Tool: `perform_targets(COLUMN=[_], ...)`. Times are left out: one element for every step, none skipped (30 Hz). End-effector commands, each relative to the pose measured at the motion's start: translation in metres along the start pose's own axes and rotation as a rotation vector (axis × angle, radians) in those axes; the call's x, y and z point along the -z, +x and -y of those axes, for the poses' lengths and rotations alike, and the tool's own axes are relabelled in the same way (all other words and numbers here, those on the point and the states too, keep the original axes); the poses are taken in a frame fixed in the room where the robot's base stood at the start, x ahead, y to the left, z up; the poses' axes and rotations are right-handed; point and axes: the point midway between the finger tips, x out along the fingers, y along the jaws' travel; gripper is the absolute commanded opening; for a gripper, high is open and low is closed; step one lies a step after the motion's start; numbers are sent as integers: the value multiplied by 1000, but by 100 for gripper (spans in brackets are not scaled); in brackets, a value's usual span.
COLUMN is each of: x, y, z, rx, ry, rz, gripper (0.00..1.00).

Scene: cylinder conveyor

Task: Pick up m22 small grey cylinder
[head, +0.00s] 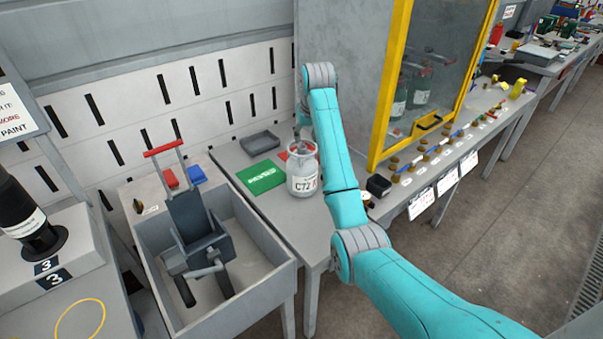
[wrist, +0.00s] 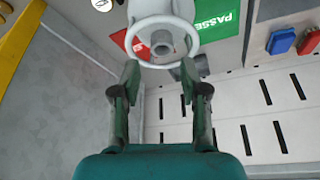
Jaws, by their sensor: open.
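A small light-grey cylinder (head: 301,180) with a ring-shaped collar stands upright on the grey bench. Its label reads "C72" with a last character I cannot make out; no "m22" marking is legible. In the wrist view its round collar and central valve (wrist: 161,42) show just beyond the fingertips. My gripper (wrist: 160,82) is open and empty, its two dark fingers apart on either side of the collar's near edge. I cannot tell whether they touch it. In the head view the gripper is small and partly hidden by my arm, above the cylinder.
A green card (head: 262,177) lies left of the cylinder and a red card (wrist: 137,38) lies beside it. A grey tray (head: 260,142) is behind. A black box (head: 378,186) and a yellow-framed screen (head: 392,85) stand right. A sink-like bin (head: 250,268) holds a trolley.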

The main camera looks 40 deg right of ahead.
Motion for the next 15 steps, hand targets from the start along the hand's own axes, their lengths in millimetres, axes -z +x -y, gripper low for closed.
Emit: perform_targets(x=[0, 0, 0, 0, 0, 0, 0, 0, 0, 0, 0, 1, 1, 1, 1], y=[6, 9, 12, 13, 14, 16, 18, 20, 25, 29, 33, 39, 44, 48, 53], z=[0, 0, 0, 0, 0, 0, 0, 1, 1, 2, 2, 3, 3, 4, 3], rx=[0, 0, 0, 0, 0, 0, 0, 0, 0, 0, 0, 0, 0, 0, -1], ry=[0, 0, 0, 0, 0, 0, 0, 0, 0, 0, 0, 0, 0, 0, 1], rz=[0, 0, 0, 0, -1, -2, -2, -1, 0, 0, 0, 1, 1, 1, 0], gripper=[44, 44, 44, 44, 44, 44, 44, 44, 44, 44, 44, 44, 44, 44, 44])
